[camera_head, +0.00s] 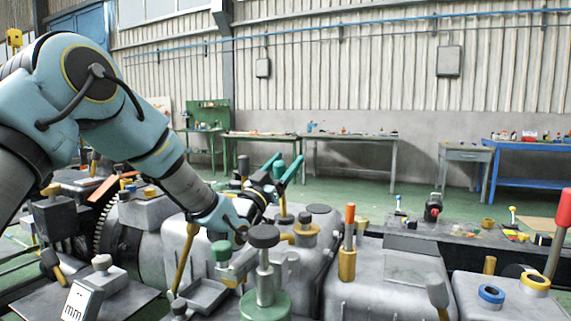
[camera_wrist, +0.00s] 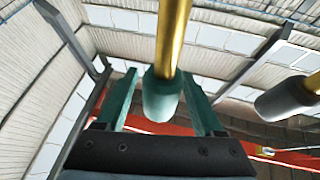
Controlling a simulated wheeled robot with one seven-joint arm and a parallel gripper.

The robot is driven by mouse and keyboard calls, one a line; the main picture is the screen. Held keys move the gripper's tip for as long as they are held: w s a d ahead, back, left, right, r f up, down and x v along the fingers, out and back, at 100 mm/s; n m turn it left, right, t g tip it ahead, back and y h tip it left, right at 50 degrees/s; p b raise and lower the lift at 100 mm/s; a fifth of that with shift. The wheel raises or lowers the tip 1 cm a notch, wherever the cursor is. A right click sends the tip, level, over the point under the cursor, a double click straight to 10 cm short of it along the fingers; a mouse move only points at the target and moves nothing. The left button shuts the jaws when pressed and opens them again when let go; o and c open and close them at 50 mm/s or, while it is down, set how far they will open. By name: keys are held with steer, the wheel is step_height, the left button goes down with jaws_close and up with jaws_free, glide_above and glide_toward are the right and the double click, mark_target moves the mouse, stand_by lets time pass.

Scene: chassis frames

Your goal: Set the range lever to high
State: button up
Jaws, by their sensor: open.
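In the wrist view my gripper (camera_wrist: 158,75) is spread around a lever with a gold shaft (camera_wrist: 173,35) and a grey-teal knob (camera_wrist: 160,97). The knob appears between the fingers, with a gap on each side; contact cannot be told. In the head view a gold shaft (camera_head: 283,207) stands just below the fingers, its top partly hidden. No marking shows which lever is the range lever or its high position.
Another gold-shafted lever with a grey knob (camera_wrist: 285,98) stands at the right of the wrist view. Workbenches (camera_head: 350,138) stand along the far wall.

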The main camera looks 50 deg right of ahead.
steer(key=shift+a+f, duration=0.2)
steer(key=shift+a, duration=0.1)
steer(key=a+b, duration=0.2)
steer(key=a, duration=1)
steer(key=shift+s+a+b, duration=0.25)
steer(key=shift+s+b, duration=0.05)
steer(key=shift+b, duration=0.1)
steer(key=shift+f, duration=0.1)
